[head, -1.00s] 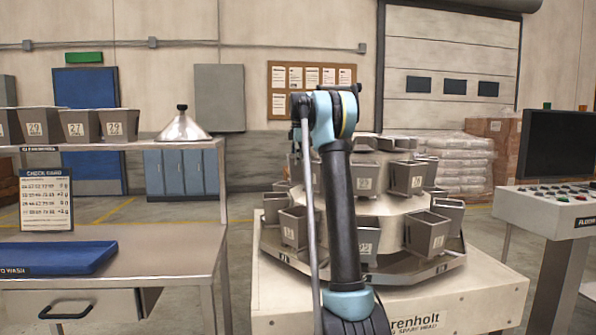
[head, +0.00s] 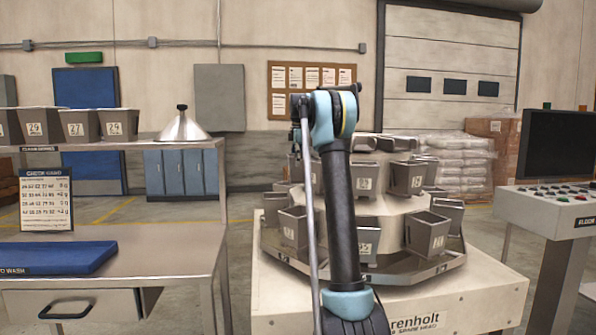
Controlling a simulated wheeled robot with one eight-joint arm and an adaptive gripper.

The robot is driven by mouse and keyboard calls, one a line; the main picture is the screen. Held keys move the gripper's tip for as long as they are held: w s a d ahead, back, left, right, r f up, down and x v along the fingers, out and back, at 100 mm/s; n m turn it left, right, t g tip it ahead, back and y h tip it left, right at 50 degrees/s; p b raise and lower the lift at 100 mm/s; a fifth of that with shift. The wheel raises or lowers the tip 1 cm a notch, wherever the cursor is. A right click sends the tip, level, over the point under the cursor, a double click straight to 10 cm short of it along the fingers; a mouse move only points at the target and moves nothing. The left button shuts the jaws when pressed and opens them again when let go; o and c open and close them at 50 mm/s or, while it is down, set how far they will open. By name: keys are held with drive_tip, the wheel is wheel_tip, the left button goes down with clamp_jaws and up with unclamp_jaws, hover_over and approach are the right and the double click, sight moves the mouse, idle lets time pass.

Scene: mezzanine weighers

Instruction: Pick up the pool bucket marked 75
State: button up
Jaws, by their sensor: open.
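Several grey pool buckets hang in tiers on the round weigher. They include one at the upper middle (head: 365,172), one at the upper right (head: 411,172), one at the lower left (head: 296,222) and one at the lower right (head: 428,232). Their white number marks are too small to read surely, and I cannot pick out a 75. My arm rises in front of the weigher and hides part of its middle and left. My gripper is not visible; it seems hidden behind my raised arm's elbow.
A steel bench (head: 185,262) at left carries a blue tray (head: 62,257) and a number card (head: 46,200). A control console (head: 545,210) stands at right. The weigher's pale base (head: 455,300) juts forward.

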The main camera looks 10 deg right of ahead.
drive_tip(key=c, duration=1.3)
drive_tip(key=shift+r, duration=0.1)
